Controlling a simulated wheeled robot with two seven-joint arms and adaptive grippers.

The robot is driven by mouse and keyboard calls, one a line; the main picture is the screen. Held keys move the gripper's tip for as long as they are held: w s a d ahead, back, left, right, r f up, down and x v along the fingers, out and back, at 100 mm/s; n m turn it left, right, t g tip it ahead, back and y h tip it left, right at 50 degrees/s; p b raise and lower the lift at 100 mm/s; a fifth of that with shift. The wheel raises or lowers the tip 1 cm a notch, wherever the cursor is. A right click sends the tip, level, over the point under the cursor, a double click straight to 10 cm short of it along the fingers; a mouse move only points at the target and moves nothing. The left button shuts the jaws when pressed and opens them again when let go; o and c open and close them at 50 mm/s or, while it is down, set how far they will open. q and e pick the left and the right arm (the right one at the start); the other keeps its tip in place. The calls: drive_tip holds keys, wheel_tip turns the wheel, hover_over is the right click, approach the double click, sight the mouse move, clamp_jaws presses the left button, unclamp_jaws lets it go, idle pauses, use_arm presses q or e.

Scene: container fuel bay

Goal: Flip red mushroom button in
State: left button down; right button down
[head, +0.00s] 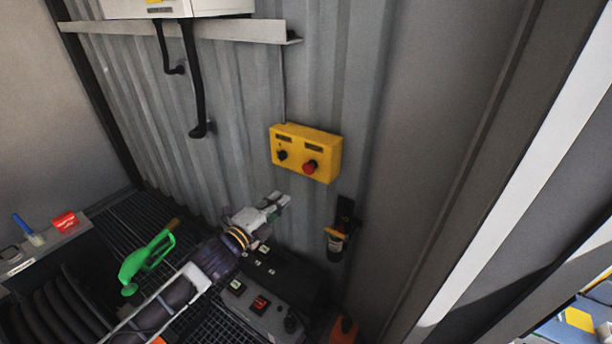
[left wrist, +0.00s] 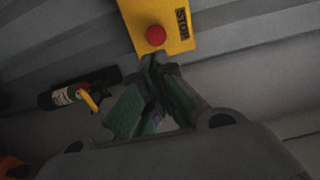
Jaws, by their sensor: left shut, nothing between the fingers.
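The red mushroom button (head: 310,167) sits on the right part of a yellow control box (head: 325,150) fixed to the corrugated wall. A black knob (head: 282,155) is to its left on the same box. My left gripper (head: 284,199) is shut and empty, below and a little left of the button in the head view. In the left wrist view the red button (left wrist: 156,35) shows just beyond the closed fingertips (left wrist: 150,62), on the yellow box (left wrist: 178,22) marked STOP. I cannot tell the exact gap between the fingertips and the button. My right gripper is not in view.
A green fuel nozzle (head: 146,262) lies at the left. A grey panel with switches (head: 255,312) stands below my arm.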

use_arm(q)
drive_tip(key=shift+w+d, duration=0.1)
drive_tip(key=shift+w, duration=0.05)
drive_tip(key=p, duration=0.3)
approach(311, 171)
drive_tip(key=shift+x, duration=3.5)
drive_tip(key=shift+r, duration=0.1)
